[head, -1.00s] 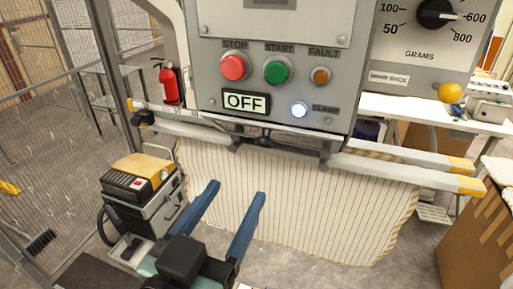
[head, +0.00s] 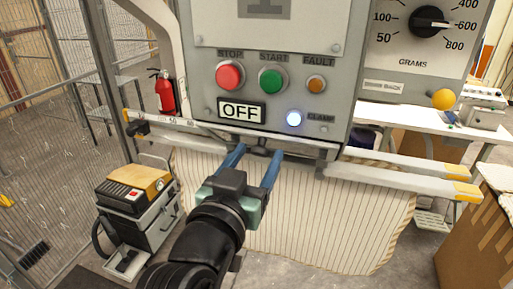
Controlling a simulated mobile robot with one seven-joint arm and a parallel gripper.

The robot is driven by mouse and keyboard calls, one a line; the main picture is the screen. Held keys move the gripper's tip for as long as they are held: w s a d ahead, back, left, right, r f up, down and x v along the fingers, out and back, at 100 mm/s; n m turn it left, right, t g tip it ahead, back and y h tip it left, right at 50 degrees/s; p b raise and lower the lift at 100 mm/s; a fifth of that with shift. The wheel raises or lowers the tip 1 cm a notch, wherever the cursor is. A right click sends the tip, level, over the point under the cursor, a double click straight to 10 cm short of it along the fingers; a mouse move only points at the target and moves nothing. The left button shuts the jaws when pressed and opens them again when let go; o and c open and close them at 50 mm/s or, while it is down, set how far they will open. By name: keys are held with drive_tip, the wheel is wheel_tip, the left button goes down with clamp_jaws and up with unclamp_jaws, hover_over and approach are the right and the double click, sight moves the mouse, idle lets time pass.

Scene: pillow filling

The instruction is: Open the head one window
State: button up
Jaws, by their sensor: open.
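A grey machine front (head: 310,95) fills the upper middle of the head view. A pale panel (head: 300,30) on it carries a dark square with part of a figure like a 1; its top is cut off by the frame. I cannot tell whether this is the window or whether it is open. My gripper (head: 258,150) is open and empty, its two blue fingers pointing up and away at the machine's lower edge. The fingertips overlap the dark fitting there in the picture; contact cannot be told.
Red stop (head: 229,75), green start (head: 272,79) and orange fault (head: 316,84) buttons sit above an OFF sign (head: 241,111) and a lit clamp button (head: 294,119). Striped fabric (head: 330,215) hangs below. A tool case (head: 135,200) stands left, a dial (head: 430,19) upper right.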

drive_tip(key=shift+w+d, duration=0.1)
drive_tip(key=shift+w, duration=0.05)
drive_tip(key=shift+c, duration=0.2)
clamp_jaws()
idle(1.2)
